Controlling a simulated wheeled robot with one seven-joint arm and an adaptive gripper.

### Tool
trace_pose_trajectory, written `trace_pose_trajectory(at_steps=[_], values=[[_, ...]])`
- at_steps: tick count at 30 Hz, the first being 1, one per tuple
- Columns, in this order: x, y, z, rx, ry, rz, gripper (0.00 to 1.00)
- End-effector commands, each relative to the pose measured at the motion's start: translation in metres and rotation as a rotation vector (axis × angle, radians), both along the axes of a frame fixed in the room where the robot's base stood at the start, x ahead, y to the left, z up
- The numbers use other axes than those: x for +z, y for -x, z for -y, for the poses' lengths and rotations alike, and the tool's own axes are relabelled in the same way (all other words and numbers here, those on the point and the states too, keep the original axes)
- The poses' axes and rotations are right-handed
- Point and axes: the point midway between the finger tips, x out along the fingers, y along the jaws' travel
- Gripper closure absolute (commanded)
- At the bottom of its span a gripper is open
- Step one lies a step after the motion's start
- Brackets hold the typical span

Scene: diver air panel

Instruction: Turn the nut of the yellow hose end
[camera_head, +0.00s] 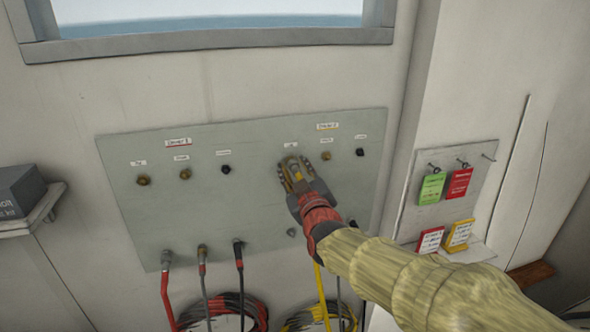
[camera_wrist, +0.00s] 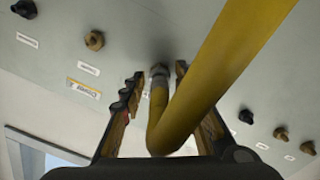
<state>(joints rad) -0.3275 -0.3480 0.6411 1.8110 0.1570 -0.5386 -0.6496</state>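The yellow hose (camera_wrist: 225,65) runs up to the panel in the wrist view. Its end bends toward a grey metal nut (camera_wrist: 159,72) that sits at the panel face. My gripper (camera_wrist: 160,75) has one finger on each side of this nut, with a visible gap on both sides, so it is open around it. In the head view my gripper (camera_head: 294,172) is at the panel's upper right group, below a small label, and hides the nut. A lower stretch of the yellow hose (camera_head: 322,292) hangs below the panel.
The grey panel (camera_head: 240,210) carries brass and black fittings, including one brass fitting (camera_head: 326,156) and one black fitting (camera_head: 360,152) right of my gripper. Red, grey and black hoses (camera_head: 203,275) hang at lower left. A tag board (camera_head: 455,190) stands at right.

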Motion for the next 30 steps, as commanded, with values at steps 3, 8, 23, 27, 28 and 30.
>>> trace_pose_trajectory(at_steps=[3, 8, 23, 27, 28, 30], values=[[0.0000, 0.0001, 0.0000, 0.000, 0.000, 0.000, 0.78], [0.0000, 0.0001, 0.0000, 0.000, 0.000, 0.000, 0.87], [-0.0006, 0.0002, 0.0000, 0.001, -0.008, -0.002, 1.00], [-0.0009, 0.0002, 0.0000, 0.003, -0.027, -0.008, 1.00], [-0.0008, 0.0002, 0.0000, 0.003, -0.029, -0.009, 1.00], [-0.0008, 0.0002, 0.0000, 0.003, -0.035, -0.010, 1.00]])
